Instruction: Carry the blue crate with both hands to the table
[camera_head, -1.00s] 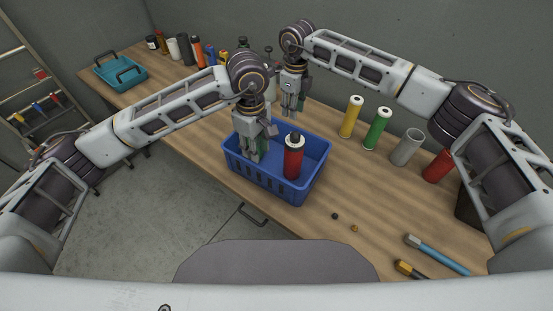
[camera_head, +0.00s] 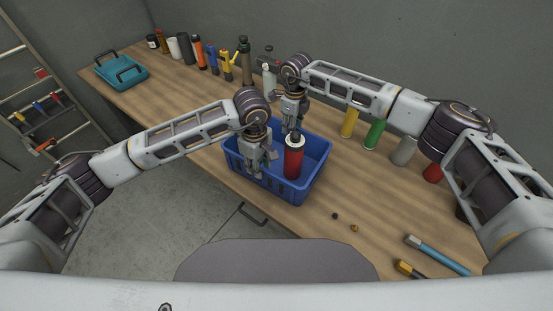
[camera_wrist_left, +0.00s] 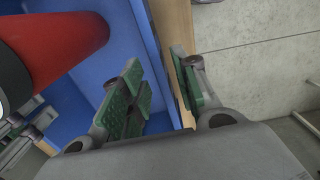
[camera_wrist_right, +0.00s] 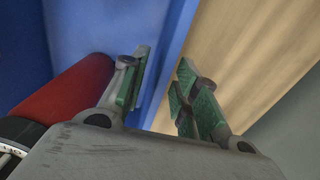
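The blue crate (camera_head: 308,190) stands on the wooden workbench (camera_head: 370,215) with a red canister (camera_head: 294,160) upright inside. My left gripper (camera_head: 256,172) is at the crate's left side. In the left wrist view its green-padded fingers (camera_wrist_left: 160,88) are open, one on each side of the blue wall (camera_wrist_left: 150,50). My right gripper (camera_head: 289,127) is at the crate's far side. In the right wrist view its fingers (camera_wrist_right: 163,85) are open, with the wall's edge (camera_wrist_right: 178,50) between them. Whether the pads touch the walls is unclear.
Yellow (camera_head: 349,124), green (camera_head: 375,135), grey (camera_head: 403,150) and red (camera_head: 433,172) cylinders stand right of the crate. A blue-handled tool (camera_head: 438,255) lies at the front right. A teal tray (camera_head: 121,72) and several bottles are at the back left. A ladder (camera_head: 45,90) leans at left.

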